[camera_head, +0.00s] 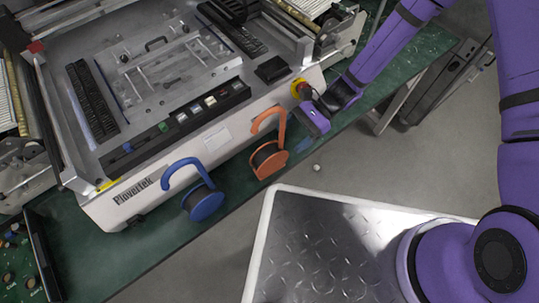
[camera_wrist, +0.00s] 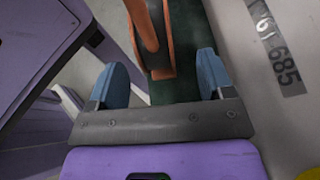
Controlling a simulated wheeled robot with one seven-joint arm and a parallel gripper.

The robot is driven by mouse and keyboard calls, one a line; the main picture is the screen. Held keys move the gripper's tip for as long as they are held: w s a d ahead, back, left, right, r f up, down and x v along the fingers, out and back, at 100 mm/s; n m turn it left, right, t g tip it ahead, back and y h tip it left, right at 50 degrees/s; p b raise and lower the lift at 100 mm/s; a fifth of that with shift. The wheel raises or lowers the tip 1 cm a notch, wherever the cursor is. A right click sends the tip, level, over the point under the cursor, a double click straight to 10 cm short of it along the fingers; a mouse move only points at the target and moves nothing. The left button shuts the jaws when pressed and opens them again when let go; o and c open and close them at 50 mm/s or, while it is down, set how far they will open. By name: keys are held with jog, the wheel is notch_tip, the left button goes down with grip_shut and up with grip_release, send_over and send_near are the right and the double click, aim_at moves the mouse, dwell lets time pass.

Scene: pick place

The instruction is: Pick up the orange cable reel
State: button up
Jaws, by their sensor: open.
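The orange cable reel (camera_head: 268,163) stands on the green bench top in front of the white machine, its hooked handle curving up. In the wrist view the orange reel (camera_wrist: 157,62) shows in part, ahead of and between the two blue fingers, nearer the left one; the rest is cut off by the top edge. My gripper (camera_head: 303,143) is just right of the reel in the head view. In the wrist view my gripper (camera_wrist: 164,78) is open, with nothing held between its fingers. I cannot tell the exact gap to the reel.
A blue cable reel (camera_head: 204,203) stands left of the orange one on the same bench (camera_head: 130,265). The white machine (camera_head: 150,190) rises close behind both. A red button (camera_head: 302,89) is near my wrist. A metal-topped platform (camera_head: 320,245) lies in front of the bench.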

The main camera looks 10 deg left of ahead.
aim_at(285, 144)
jog(key=shift+s+d+x, duration=0.1)
jog(key=shift+d+x, duration=0.05)
jog(key=shift+x, duration=1.4)
jog(key=shift+s+d+x, duration=0.1)
jog(key=shift+s+x, duration=0.05)
jog(key=shift+x, duration=1.4)
jog(key=shift+f, duration=0.1)
jog(key=c, duration=1.3)
jog(key=shift+c, duration=0.3)
jog(key=shift+w, duration=0.1)
